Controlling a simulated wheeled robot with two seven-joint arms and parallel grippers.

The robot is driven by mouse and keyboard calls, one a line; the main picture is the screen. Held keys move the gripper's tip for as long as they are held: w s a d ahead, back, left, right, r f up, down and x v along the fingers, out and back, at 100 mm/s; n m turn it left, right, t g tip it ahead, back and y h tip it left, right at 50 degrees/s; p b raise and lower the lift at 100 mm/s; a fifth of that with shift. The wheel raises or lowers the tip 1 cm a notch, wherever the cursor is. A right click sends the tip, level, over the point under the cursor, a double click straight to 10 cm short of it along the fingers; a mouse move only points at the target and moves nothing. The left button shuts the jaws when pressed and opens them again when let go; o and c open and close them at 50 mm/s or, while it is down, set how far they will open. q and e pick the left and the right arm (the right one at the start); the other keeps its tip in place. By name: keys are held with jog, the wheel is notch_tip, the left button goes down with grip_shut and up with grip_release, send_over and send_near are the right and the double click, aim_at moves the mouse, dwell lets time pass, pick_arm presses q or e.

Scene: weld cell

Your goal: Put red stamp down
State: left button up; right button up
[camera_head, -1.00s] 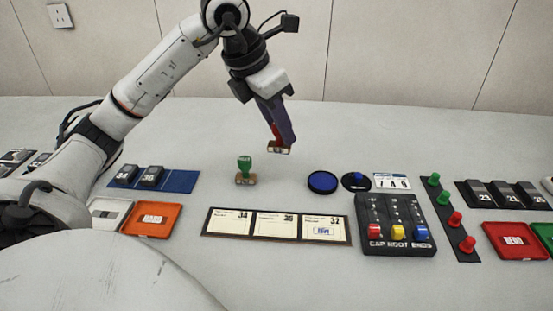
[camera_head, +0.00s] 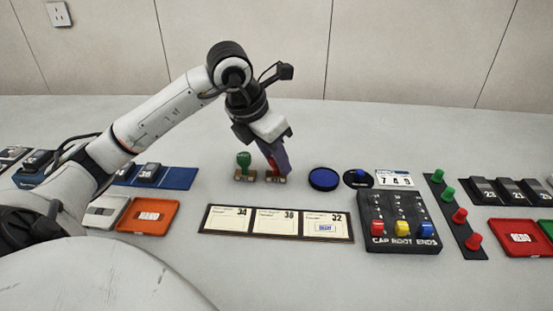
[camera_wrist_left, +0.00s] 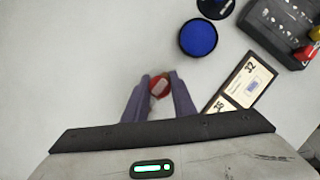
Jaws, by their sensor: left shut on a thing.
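The red stamp (camera_head: 275,177) is between the fingers of my left gripper (camera_head: 274,170), which is shut on it. Its wooden base is at table level, just right of the green stamp (camera_head: 244,167); I cannot tell whether it touches the table. In the left wrist view the red stamp (camera_wrist_left: 160,87) shows between the two purple fingertips (camera_wrist_left: 160,90). My right gripper is not in view.
A blue ink pad (camera_head: 323,179) lies to the right of the red stamp. A card strip (camera_head: 277,236) lies in front, with a black button box (camera_head: 398,246) to its right. A blue tray (camera_head: 180,178) is at left. The table behind is clear.

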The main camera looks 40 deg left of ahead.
pick_arm(q)
jog(key=shift+f, duration=0.1)
jog(key=o, duration=0.8)
jog(key=shift+o, duration=0.2)
jog(key=shift+s+r, duration=0.15)
jog(key=shift+r, duration=0.4)
jog(key=p+v, duration=0.1)
jog(key=v, duration=1)
